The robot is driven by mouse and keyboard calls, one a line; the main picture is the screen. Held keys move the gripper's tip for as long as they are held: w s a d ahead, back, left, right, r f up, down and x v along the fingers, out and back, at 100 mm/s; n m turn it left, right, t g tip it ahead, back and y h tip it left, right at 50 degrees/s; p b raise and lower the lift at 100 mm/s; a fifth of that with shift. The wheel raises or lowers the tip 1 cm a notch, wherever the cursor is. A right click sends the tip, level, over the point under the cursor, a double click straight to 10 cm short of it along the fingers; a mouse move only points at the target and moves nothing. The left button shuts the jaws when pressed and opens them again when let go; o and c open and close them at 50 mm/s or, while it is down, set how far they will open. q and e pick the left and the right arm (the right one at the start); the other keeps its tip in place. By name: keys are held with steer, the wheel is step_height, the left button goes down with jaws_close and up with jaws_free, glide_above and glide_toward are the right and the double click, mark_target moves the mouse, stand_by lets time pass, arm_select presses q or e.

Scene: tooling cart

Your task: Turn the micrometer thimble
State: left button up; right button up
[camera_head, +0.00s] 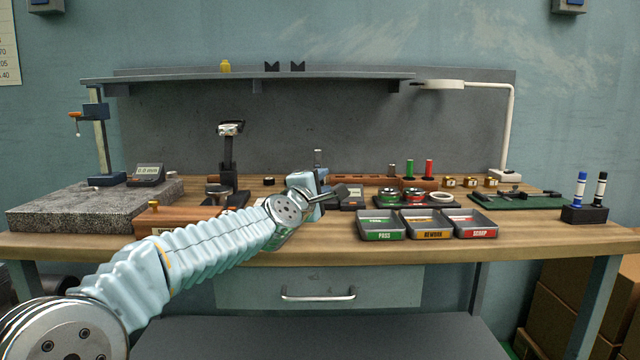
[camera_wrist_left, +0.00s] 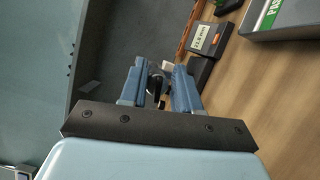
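My left gripper (camera_head: 322,190) reaches over the middle of the bench and hides most of what is behind it. In the left wrist view its two blue fingers (camera_wrist_left: 158,80) stand apart. A small dark and grey rounded part (camera_wrist_left: 156,82), perhaps the micrometer, shows in the gap between them. I cannot tell whether it touches a finger. A small digital display (camera_head: 352,198) stands right of the gripper and also shows in the left wrist view (camera_wrist_left: 204,38). My right gripper is not in view.
Three trays, pass (camera_head: 381,229), rework (camera_head: 427,228) and scrap (camera_head: 473,227), line the front right. A granite plate (camera_head: 70,208) and a dial gauge stand (camera_head: 228,160) are at left. Ring gauges (camera_head: 413,196) sit behind the trays. A shelf (camera_head: 270,77) spans above.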

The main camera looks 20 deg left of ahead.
arm_select(q)
steer(key=shift+s, duration=0.1)
steer(key=shift+s+a, duration=0.1)
steer(key=shift+s, duration=0.25)
steer(key=s+a+f+b, duration=0.1)
steer(key=s+b, duration=0.1)
steer(key=s, duration=1)
steer(key=shift+s+a, duration=0.15)
steer(key=shift+s, duration=0.25)
